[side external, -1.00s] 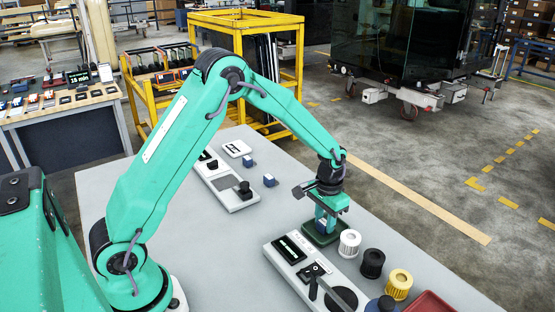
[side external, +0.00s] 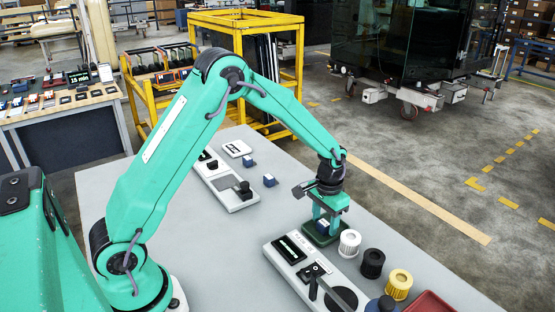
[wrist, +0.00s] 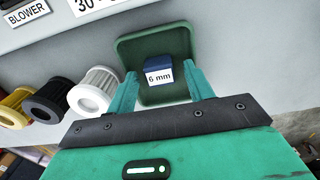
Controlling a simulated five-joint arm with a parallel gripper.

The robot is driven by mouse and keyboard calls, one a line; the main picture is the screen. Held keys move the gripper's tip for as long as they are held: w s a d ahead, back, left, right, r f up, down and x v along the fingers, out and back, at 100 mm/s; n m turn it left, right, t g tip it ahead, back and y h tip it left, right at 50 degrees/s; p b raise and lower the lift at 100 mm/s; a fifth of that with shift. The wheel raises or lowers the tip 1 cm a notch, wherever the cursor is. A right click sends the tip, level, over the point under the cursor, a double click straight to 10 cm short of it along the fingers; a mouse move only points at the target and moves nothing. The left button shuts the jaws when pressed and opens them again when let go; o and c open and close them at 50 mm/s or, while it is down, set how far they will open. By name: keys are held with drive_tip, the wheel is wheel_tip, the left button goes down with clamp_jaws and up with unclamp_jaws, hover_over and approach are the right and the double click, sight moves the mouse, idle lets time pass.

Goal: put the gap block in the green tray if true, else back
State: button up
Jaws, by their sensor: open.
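The gap block is a small blue block (wrist: 158,65) with a white label reading "6 mm". It sits in the green tray (wrist: 180,40), and the block (side external: 322,226) also shows there in the side view. The tray (side external: 313,238) lies on the grey table. My gripper (wrist: 159,85) is open, with one finger on each side of the block and visible space beside it. In the side view my gripper (side external: 325,218) points down over the tray.
White (side external: 349,243), black (side external: 372,263) and yellow (side external: 398,285) ribbed cylinders stand right of the tray. A device with a round dark disc (side external: 341,299) is in front. Two small blue blocks (side external: 269,180) lie near another device (side external: 230,188) further back. A red tray (side external: 432,303) is at lower right.

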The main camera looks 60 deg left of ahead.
sight(325, 222)
wheel_tip(325, 222, up, 12)
idle(0.6)
idle(0.5)
drive_tip(key=s+r+t, duration=0.3)
drive_tip(key=s+r, duration=0.8)
drive_tip(key=s, duration=0.1)
drive_tip(key=s+a+t, duration=0.1)
drive_tip(key=s+t, duration=0.1)
drive_tip(key=s, duration=1.1)
drive_tip(key=shift+s+t, duration=0.2)
drive_tip(key=shift+t, duration=0.1)
